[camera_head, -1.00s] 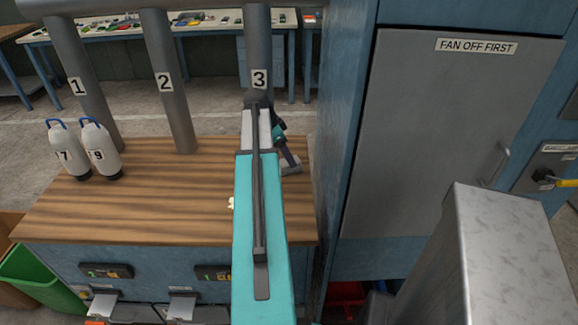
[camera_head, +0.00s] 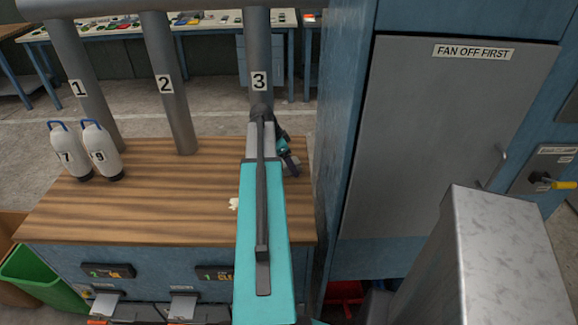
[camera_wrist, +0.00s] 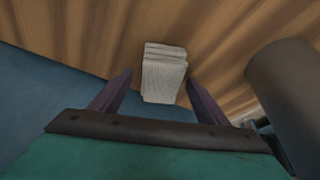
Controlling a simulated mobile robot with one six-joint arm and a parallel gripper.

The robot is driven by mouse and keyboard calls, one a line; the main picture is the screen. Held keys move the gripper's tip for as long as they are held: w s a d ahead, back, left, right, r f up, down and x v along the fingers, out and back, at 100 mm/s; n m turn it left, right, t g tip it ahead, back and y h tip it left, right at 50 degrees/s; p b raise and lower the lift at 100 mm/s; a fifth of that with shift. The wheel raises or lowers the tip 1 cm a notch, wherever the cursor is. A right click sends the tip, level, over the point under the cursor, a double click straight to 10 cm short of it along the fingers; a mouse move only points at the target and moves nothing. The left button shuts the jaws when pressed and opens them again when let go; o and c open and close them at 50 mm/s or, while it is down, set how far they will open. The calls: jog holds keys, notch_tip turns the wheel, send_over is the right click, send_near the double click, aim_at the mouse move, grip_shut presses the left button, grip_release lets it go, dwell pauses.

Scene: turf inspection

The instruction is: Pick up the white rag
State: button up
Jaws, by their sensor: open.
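A pale, off-white folded rag (camera_wrist: 164,76) lies against the wooden surface in the wrist view. My gripper (camera_wrist: 158,78) has its two purple fingers spread on either side of the rag's lower part, with a gap at each side. I cannot tell how far the fingertips are from the surface. In the head view my arm covers most of the area around the gripper. A small whitish piece (camera_head: 234,204) shows on the worktop beside the arm; I cannot tell whether it is the same rag.
The wooden worktop (camera_head: 140,205) carries grey pipes numbered 1, 2 (camera_head: 168,90) and 3. Two white bottles, 7 (camera_head: 72,155) and 9 (camera_head: 102,150), stand at left. A tall blue cabinet with a grey door (camera_head: 430,140) borders the right. The left-middle worktop is clear.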

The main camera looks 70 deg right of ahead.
jog(key=shift+f, duration=0.15)
dwell(0.4)
jog(key=c, duration=1.1)
jog(key=shift+c, duration=0.2)
jog(key=shift+r+b, duration=0.6)
jog(key=shift+r, duration=0.85)
jog(key=w+a+b, duration=0.1)
jog(key=w+a, duration=0.2)
jog(key=a, duration=0.1)
jog(key=w+a+r+b, duration=0.1)
jog(key=w+a, duration=0.2)
jog(key=a, duration=0.1)
jog(key=w+a+r+b, duration=0.1)
jog(key=w+a, duration=0.2)
jog(key=a, duration=0.2)
jog(key=shift+r, duration=0.1)
